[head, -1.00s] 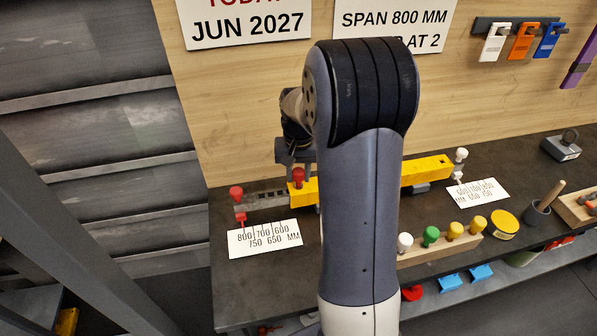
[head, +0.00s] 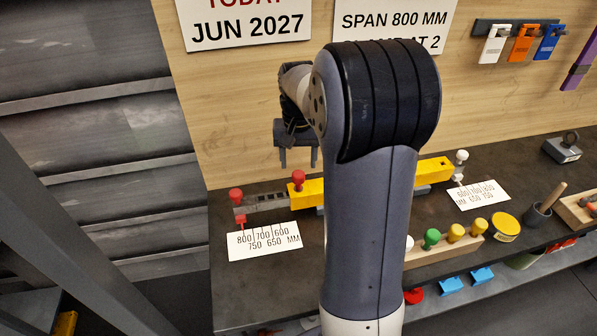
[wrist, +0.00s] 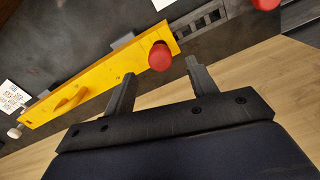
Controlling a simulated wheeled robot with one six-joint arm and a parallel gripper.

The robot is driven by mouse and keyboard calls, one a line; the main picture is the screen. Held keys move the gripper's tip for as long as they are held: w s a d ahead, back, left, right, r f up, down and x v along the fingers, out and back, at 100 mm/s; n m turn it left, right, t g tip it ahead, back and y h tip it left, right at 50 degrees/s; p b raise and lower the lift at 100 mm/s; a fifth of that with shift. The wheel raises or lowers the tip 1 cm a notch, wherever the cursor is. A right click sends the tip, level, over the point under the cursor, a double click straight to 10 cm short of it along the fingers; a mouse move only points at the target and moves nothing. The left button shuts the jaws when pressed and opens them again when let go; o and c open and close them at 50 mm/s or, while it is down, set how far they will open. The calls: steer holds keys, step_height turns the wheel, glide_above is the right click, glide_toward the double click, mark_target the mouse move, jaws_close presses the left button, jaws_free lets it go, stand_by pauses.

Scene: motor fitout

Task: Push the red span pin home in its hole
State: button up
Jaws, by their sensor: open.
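The red span pin (head: 298,176) stands upright in the left end of the yellow beam (head: 312,192); its red knob (wrist: 160,57) also shows in the wrist view, at the end of the yellow beam (wrist: 100,82). How deep it sits I cannot tell. A second red knob (head: 236,194) stands at the left end of the grey slotted bar (head: 268,202), above the scale card (head: 264,240). My gripper (head: 297,168) is open and empty, raised above the beam near the red pin. In the wrist view the two fingers (wrist: 160,80) are apart, with the red knob beyond them.
A white-knobbed pin (head: 461,157) and a second scale card (head: 478,195) are at the beam's right end. A rack of coloured pegs (head: 450,240) stands at the bench front. A wall sign (head: 392,30) reads span 800 MM. My arm hides the middle of the beam.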

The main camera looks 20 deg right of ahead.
mark_target(298, 173)
step_height(298, 173, up, 5)
stand_by(0.5)
step_height(298, 173, down, 11)
steer(key=shift+r+p, duration=0.2)
steer(key=shift+p, duration=0.25)
steer(key=shift+r, duration=0.45)
